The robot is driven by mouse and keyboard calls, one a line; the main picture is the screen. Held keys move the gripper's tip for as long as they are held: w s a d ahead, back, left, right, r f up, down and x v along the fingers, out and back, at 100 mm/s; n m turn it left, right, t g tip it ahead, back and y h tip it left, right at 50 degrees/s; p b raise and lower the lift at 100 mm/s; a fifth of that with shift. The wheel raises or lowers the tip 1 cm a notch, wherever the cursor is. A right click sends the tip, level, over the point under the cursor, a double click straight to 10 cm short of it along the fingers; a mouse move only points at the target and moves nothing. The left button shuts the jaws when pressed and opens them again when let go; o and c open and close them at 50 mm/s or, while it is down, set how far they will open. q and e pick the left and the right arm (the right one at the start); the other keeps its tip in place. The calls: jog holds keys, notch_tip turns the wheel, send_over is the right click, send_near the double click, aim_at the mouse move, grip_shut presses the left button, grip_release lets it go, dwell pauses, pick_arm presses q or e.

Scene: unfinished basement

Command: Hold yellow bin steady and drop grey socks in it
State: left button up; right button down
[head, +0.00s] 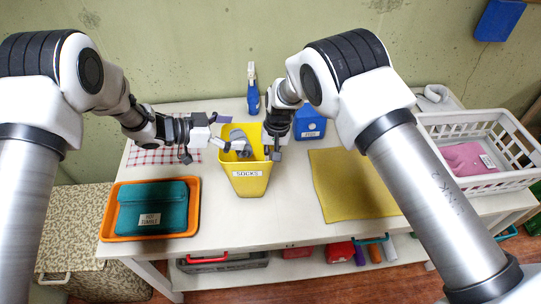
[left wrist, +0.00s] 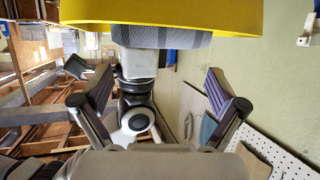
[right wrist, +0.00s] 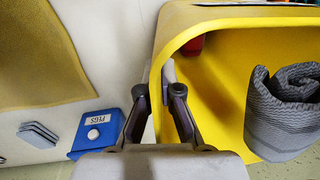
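The yellow bin (head: 250,187), labelled SOCKS, stands upright in the middle of the table. The rolled grey socks (head: 238,138) are at its mouth; in the right wrist view the socks (right wrist: 285,112) overlap the bin's far rim. Whether they rest on anything is hidden. My left gripper (head: 214,139) is at the bin's left, fingers spread; in the left wrist view nothing is between the fingers (left wrist: 160,100), and the socks (left wrist: 170,38) show beside the bin's rim (left wrist: 160,14). My right gripper (right wrist: 157,88) straddles the bin's wall, one finger inside and one outside, closed on it.
A blue PEGS box (head: 310,125) and a blue spray bottle (head: 253,92) stand behind. An orange tray (head: 108,226) with a teal bundle (head: 150,206) lies left. A yellow cloth (head: 345,188) and white basket (head: 512,180) are right. The table's front strip is clear.

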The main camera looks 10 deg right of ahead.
pick_arm(q)
jog(key=v, duration=1.2)
dwell(0.3)
jog(key=shift+w, duration=0.1)
pick_arm(e)
jog(key=c, duration=1.2)
grip_release()
jog(key=shift+c, duration=0.2)
jog(key=shift+r, duration=0.1)
